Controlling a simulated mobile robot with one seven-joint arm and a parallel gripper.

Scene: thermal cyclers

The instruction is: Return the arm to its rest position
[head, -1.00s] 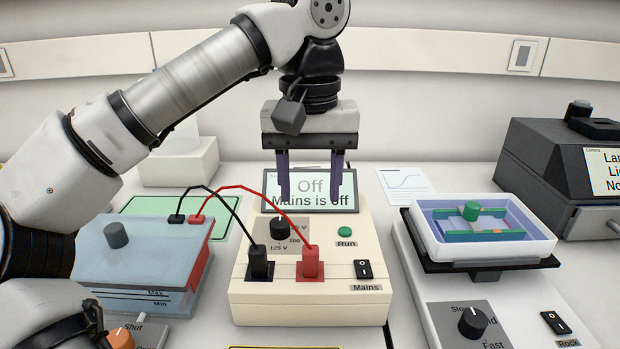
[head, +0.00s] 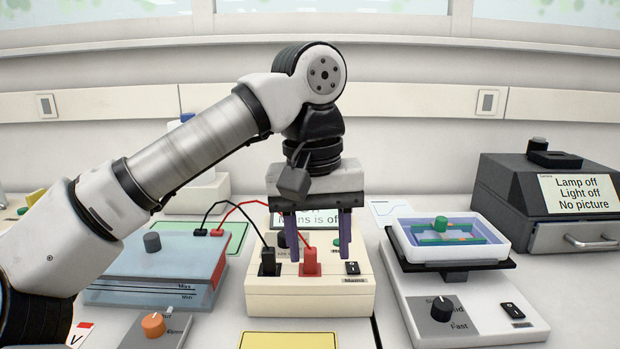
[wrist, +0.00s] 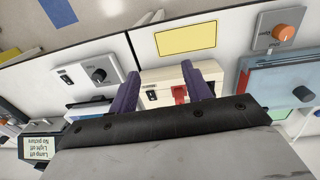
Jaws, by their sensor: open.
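My gripper (head: 318,238) points down in front of the cream power supply (head: 310,302) in the head view. Its two purple fingers are apart and nothing is held between them. The fingers overlap the power supply's upper part in the picture; I cannot tell how far above it they are. In the wrist view the fingers (wrist: 166,88) also stand apart, with the power supply (wrist: 163,77) and a red plug (wrist: 180,93) seen between them. The grey arm reaches in from the left.
The blue-lidded gel tank (head: 150,270) stands left, joined to the power supply by black and red leads (head: 250,207). A rocker (head: 465,310) with a white tray (head: 448,252) is to the right. A dark imager (head: 515,200) reading "Lamp off" stands far right. A yellow mat (head: 288,341) lies in front.

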